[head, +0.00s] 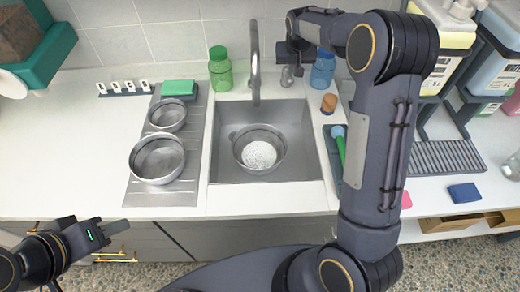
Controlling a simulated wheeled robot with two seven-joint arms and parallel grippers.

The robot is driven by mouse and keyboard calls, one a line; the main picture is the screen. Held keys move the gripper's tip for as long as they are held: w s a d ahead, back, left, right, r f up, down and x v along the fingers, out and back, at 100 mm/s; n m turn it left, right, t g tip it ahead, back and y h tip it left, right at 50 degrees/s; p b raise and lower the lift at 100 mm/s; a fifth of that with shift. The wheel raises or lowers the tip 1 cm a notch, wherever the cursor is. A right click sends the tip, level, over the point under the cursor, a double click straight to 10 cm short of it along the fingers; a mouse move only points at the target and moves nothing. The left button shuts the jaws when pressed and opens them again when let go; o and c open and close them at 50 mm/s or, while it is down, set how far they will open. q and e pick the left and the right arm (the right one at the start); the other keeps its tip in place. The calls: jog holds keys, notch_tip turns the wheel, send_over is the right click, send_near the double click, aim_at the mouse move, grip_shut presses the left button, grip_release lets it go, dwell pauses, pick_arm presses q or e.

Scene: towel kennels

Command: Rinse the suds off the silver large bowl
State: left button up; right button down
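A silver bowl (240,146) stands upright in the sink (308,160), with white suds (259,155) across its bottom. The tap (255,60) arches above it from the back, and I cannot make out any running water. My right gripper (289,74) is behind the sink, right of the tap, at what looks like the tap's lever (287,80). Its fingers are too small and covered to tell whether they grip. My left gripper (124,227) is in front of the counter at lower left, away from the bowls. It is seen side-on, so its opening is unclear.
Another large silver bowl (157,172) and a smaller one (166,115) stand on the drainboard (134,196). A green sponge (179,87), green bottle (220,70) and blue bottle (322,70) are at the back. A green-handled brush (340,145) lies right of the sink.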

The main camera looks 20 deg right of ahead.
aim_at(291, 78)
jog(key=shift+f, duration=0.1)
jog(key=shift+f+b, duration=1.35)
jog(key=shift+f, duration=0.45)
jog(key=shift+r, duration=0.1)
dwell(0.8)
notch_tip(291, 78, up, 4)
jog(key=p, duration=0.2)
jog(key=shift+f+p, duration=0.25)
jog(key=shift+p, duration=0.15)
